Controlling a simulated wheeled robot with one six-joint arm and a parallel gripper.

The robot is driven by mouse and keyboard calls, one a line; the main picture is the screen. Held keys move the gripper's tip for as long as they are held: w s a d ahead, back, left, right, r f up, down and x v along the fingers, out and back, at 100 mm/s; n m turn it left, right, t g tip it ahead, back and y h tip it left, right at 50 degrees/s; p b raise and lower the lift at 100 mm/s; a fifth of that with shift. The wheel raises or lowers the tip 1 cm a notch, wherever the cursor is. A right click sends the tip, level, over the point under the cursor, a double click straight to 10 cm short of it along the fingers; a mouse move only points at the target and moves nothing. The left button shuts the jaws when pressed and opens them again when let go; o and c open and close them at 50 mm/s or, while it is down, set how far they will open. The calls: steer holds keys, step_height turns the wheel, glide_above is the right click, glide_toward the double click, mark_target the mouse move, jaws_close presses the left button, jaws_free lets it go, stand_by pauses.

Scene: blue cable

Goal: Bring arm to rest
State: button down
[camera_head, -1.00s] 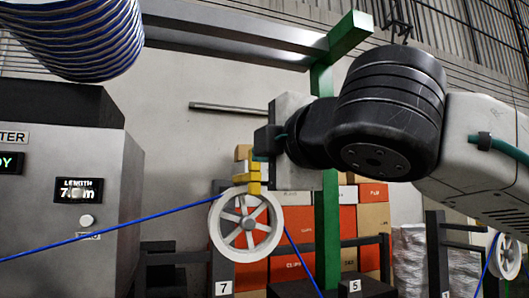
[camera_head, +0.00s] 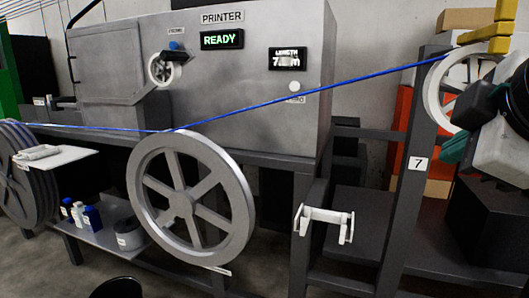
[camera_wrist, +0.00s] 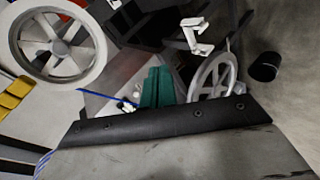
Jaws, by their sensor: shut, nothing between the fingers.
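My arm shows only in part at the right edge of the head view, in front of the white wheel by post 7. The teal fingers of my gripper (camera_head: 455,148) point left and down there, close to that post. In the wrist view my gripper (camera_wrist: 157,88) shows its teal fingers together, shut and empty. The blue cable (camera_head: 310,87) runs from the left over a large grey wheel (camera_head: 140,198) and up to the white wheel (camera_head: 436,92). A short piece of the cable (camera_wrist: 98,91) also shows in the wrist view, apart from the fingers.
The grey printer cabinet (camera_head: 245,75) reads READY. A white bracket (camera_head: 322,215) stands out low in the middle. Small bottles (camera_head: 92,217) sit on a lower shelf (camera_head: 112,240). Post 7 (camera_head: 408,190) stands near my gripper.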

steer(key=s+d+f+m+g+y, duration=0.1)
steer(key=f+m+g, duration=0.3)
steer(key=f, duration=0.6)
steer(key=s+f+m+g+y, duration=0.1)
steer(key=s+f+m+g, duration=0.2)
steer(key=f, duration=0.8)
steer(key=m+g, duration=0.2)
steer(key=m, duration=0.2)
steer(key=shift+d+f+g, duration=0.25)
steer(key=shift+d+g, duration=0.05)
steer(key=shift+d, duration=0.05)
steer(key=shift+s, duration=0.1)
